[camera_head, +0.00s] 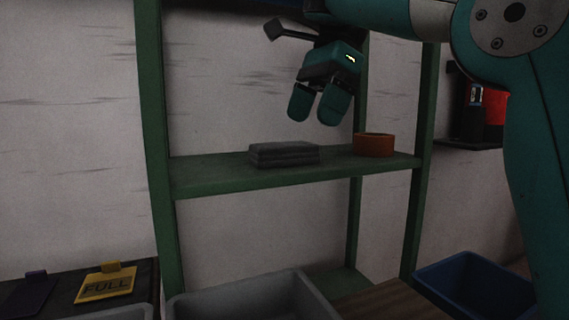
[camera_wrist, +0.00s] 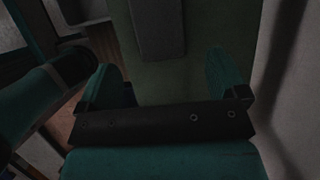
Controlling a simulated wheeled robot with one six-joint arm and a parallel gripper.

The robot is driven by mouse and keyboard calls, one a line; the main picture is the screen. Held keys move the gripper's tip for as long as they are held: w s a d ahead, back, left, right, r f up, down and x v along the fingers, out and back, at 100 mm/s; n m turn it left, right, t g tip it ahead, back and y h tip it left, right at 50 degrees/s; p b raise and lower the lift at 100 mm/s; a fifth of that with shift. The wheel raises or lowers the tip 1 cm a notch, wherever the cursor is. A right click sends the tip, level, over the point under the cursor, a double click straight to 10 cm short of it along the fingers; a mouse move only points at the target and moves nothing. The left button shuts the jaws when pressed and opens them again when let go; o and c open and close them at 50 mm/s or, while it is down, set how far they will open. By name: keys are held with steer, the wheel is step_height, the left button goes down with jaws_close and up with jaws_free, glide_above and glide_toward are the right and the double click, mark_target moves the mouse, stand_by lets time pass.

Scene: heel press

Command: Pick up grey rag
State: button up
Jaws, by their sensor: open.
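The grey rag (camera_head: 284,153) lies folded flat on the green shelf (camera_head: 210,180), left of its middle. In the wrist view a grey oblong, which looks like the rag (camera_wrist: 158,28), shows at the top centre, beyond the fingers. My gripper (camera_head: 318,110) hangs above the shelf, higher than the rag and a little to its right, with its fingers pointing down. It is open and empty, and does not touch the rag. In the wrist view my gripper (camera_wrist: 170,85) has its two fingers wide apart.
An orange-brown round dish (camera_head: 373,145) stands on the shelf right of the rag. Green shelf posts (camera_head: 156,130) rise at both sides. Below are a grey bin (camera_head: 255,293) and a blue bin (camera_head: 478,285). A yellow "FULL" sign (camera_head: 106,284) lies at lower left.

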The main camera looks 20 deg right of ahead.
mark_target(286, 143)
steer(key=a, duration=0.2)
steer(key=shift+a, duration=0.4)
steer(key=b+x, duration=0.4)
steer(key=x, duration=0.1)
steer(key=shift+d+f+b, duration=0.1)
steer(key=shift+f+b, duration=0.05)
steer(key=shift+b, duration=0.15)
steer(key=shift+f, duration=0.15)
steer(key=c, duration=1.1)
